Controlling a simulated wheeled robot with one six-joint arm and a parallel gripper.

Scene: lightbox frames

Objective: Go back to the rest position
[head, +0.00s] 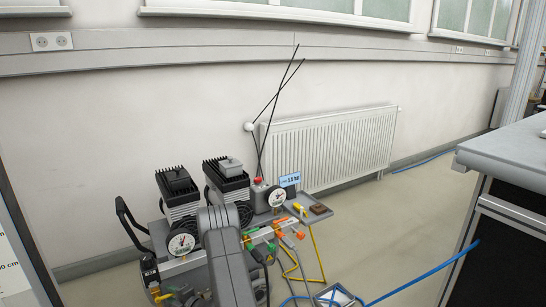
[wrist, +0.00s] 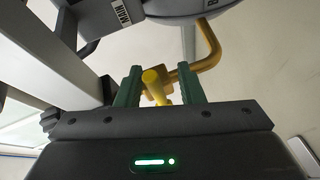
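My gripper (wrist: 160,84) shows in the wrist view, with two green fingers standing apart. A yellow valve handle (wrist: 154,77) lies in the gap between the fingers. The fingers look spread around it; whether either touches it is hard to see. A bent yellow pipe (wrist: 210,45) runs up to the right from it. A grey part labelled MAIN (wrist: 122,13) is just beyond. In the head view my grey arm reaches in front of the compressor unit (head: 180,195), and my gripper is hidden.
The unit carries gauges (head: 181,244), a red button (head: 258,181), a display (head: 290,180) and coloured fittings. A small tray (head: 318,218) sits at its right. Blue hose (head: 425,275) crosses the floor. A workbench (head: 510,150) stands right, a radiator (head: 335,150) behind. Floor between is mostly clear.

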